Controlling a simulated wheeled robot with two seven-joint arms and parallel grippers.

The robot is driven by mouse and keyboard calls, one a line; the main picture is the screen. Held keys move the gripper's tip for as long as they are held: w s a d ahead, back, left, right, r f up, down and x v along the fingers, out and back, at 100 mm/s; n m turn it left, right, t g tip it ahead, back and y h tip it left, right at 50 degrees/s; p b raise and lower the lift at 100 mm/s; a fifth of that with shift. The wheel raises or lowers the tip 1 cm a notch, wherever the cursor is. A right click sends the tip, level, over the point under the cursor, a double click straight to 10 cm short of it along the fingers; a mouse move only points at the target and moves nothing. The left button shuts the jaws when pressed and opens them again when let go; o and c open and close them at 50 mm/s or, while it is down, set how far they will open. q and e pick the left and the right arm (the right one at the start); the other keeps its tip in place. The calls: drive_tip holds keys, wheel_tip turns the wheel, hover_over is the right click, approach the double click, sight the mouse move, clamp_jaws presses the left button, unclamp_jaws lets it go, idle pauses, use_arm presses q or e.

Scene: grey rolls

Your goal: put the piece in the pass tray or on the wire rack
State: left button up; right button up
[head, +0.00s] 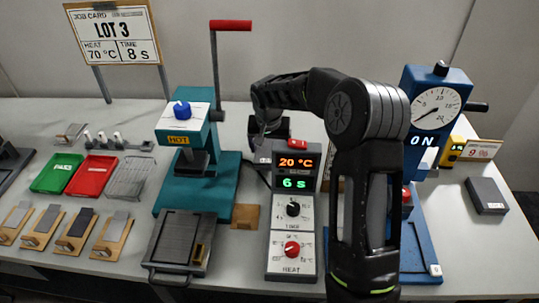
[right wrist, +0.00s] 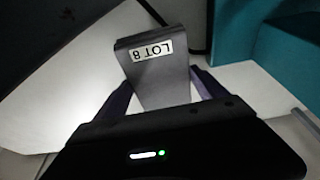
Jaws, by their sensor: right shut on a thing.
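My right gripper (right wrist: 158,98) is shut on a flat grey piece (right wrist: 165,82), which shows between its fingers in the right wrist view. The piece has a white label, upside down in the picture, that seems to read LOT 8. In the head view my right gripper (head: 268,138) hangs behind the control box, right of the teal press; the piece is hard to make out there. The green tray (head: 57,172), its lettering apparently PASS, lies at the left. A red tray (head: 91,176) lies beside it, then the wire rack (head: 128,178). My left gripper is not in view.
The teal press (head: 228,185) with its red-handled lever stands between my right gripper and the trays. The control box (head: 292,215) shows 20 °C and 6 s. The job card (head: 115,35) reads LOT 3, 70 °C, 8 s. A blue dial device (head: 440,80) stands right.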

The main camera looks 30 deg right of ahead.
sight(269, 152)
wheel_tip(269, 152, down, 3)
drive_tip(key=shift+f, duration=0.3)
drive_tip(key=shift+f, duration=0.2)
drive_tip(key=o, duration=1.5)
drive_tip(key=shift+r, duration=0.1)
drive_tip(key=shift+o, duration=0.2)
